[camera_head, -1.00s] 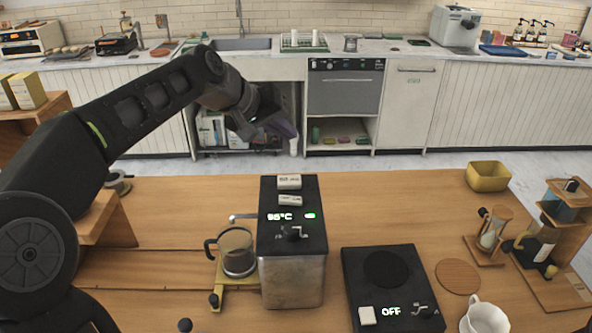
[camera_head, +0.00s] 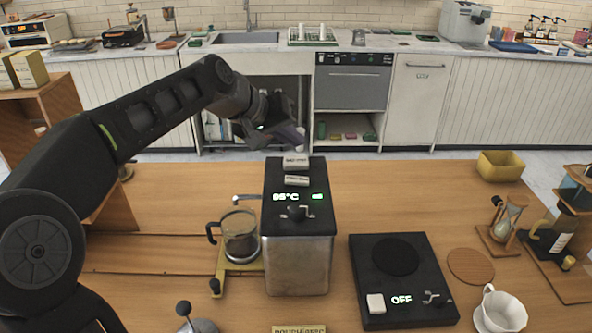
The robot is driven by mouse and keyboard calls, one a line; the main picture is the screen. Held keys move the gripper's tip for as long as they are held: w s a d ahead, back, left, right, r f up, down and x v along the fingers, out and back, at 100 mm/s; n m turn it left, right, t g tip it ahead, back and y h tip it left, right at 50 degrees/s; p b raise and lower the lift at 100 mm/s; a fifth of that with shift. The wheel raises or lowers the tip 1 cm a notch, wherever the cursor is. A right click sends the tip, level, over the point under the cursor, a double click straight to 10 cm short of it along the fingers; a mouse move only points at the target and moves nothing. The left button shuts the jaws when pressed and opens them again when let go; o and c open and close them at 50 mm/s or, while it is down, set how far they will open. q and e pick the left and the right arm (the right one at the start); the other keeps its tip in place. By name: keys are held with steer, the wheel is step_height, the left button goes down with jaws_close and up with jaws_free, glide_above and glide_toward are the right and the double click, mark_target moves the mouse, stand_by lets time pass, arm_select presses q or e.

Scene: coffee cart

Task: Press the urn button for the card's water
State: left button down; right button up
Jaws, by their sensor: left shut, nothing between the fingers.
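The urn (camera_head: 298,255) is a metal box with a black top in the middle of the wooden cart. Its display (camera_head: 297,197) glows with a temperature that looks like 96°C, beside a small green light. My right gripper is out of view.
A glass carafe (camera_head: 240,240) with dark contents stands left of the urn on a yellow stand. Right are a black scale (camera_head: 400,285) reading OFF, a white cup (camera_head: 500,311), a round coaster (camera_head: 470,266) and an hourglass (camera_head: 507,218). The cart behind the scale is clear.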

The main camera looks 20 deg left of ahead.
mark_target(301, 158)
arm_select(q)
steer(key=shift+f+b, duration=0.45)
steer(key=shift+f, duration=0.45)
stand_by(1.4)
steer(key=shift+f+b, duration=0.4)
steer(key=shift+f, duration=0.05)
steer(key=shift+f+b, duration=0.55)
steer(key=shift+f, duration=0.1)
stand_by(0.6)
steer(key=shift+r, duration=0.1)
steer(key=shift+r+p, duration=0.85)
steer(key=shift+r, duration=0.15)
steer(key=shift+r, duration=0.1)
step_height(301, 158, up, 5)
steer(key=p, duration=0.4)
